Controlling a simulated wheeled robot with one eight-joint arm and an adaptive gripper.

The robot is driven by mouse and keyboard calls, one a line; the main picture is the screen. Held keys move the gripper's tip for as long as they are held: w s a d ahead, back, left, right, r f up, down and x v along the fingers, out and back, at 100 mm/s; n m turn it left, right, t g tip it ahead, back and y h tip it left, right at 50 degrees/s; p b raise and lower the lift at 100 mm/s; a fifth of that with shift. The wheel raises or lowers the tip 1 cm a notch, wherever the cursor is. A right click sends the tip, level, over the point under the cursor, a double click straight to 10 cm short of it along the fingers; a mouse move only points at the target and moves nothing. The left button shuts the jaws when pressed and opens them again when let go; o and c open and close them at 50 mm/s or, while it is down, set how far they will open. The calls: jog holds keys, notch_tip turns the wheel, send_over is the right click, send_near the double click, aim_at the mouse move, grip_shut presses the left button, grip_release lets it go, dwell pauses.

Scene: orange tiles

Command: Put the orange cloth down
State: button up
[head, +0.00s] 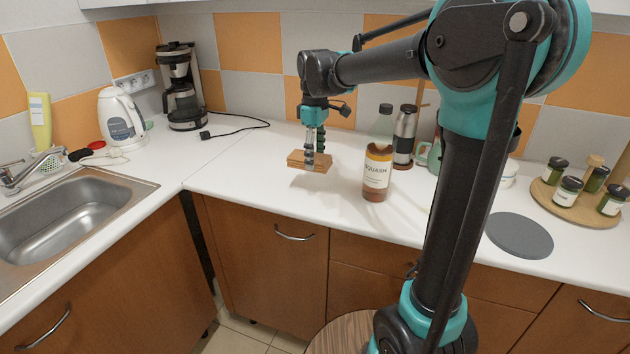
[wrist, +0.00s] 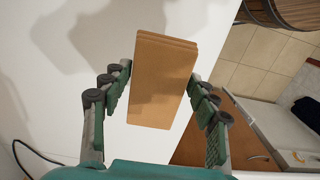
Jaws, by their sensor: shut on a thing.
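The orange cloth (head: 299,160) is a flat, folded, brownish-orange rectangle over the white counter, left of the squash bottle. My gripper (head: 315,158) points down and is shut on it. In the wrist view the cloth (wrist: 163,78) lies between the two green-padded fingers (wrist: 160,96), its layered edge at the top. A shadow falls on the counter apart from the cloth, so it appears held above the surface. The exact gap cannot be told.
The squash bottle (head: 377,172) stands close to the right, with a grinder (head: 404,138) behind it. A coffee maker (head: 181,88), kettle (head: 121,119) and sink (head: 65,222) are to the left. The counter (head: 245,170) is clear left of the cloth.

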aim_at(315, 191)
notch_tip(315, 191, down, 8)
jog(key=shift+f, duration=0.2)
jog(key=shift+f, duration=0.1)
dwell(0.3)
jog(key=o, duration=1.3)
notch_tip(315, 191, up, 12)
jog(key=shift+r, duration=0.15)
jog(key=shift+s, duration=0.1)
